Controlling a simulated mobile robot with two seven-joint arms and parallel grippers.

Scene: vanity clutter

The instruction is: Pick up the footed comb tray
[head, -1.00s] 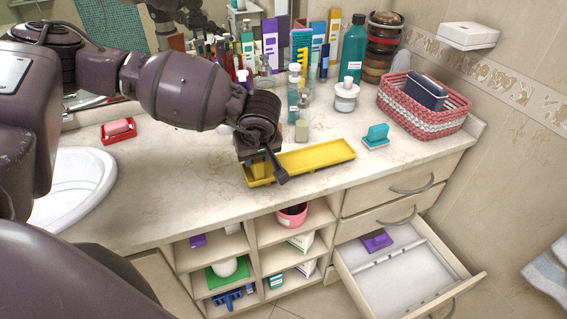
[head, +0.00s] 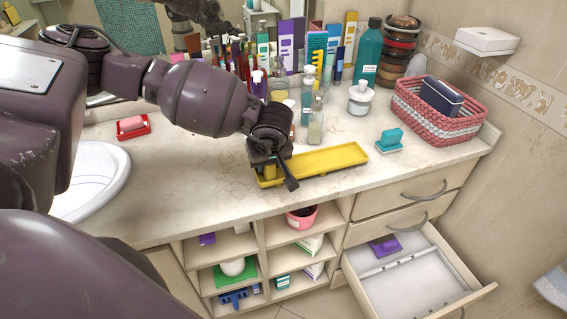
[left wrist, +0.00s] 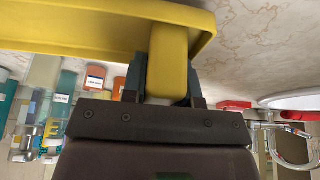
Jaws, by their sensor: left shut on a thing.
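The footed comb tray (head: 325,161) is a long, shallow yellow tray near the front edge of the counter in the head view. It lies slanted, its right end farther back. My left gripper (head: 274,178) is at its left end, partly covering it. In the left wrist view, the tray (left wrist: 80,32) fills the upper left, and a yellow part of it reaches down between the fingers of my left gripper (left wrist: 167,75), which is shut on it. I cannot tell whether the tray rests on the counter or is slightly raised. My right gripper is not in view.
Bottles, including a clear one (head: 315,124) and a white-lidded jar (head: 360,100), stand behind the tray. A teal item (head: 389,140) and a pink woven basket (head: 436,130) are to its right. A red soap dish (head: 133,127) and sink (head: 95,180) are left. A drawer (head: 420,275) hangs open below.

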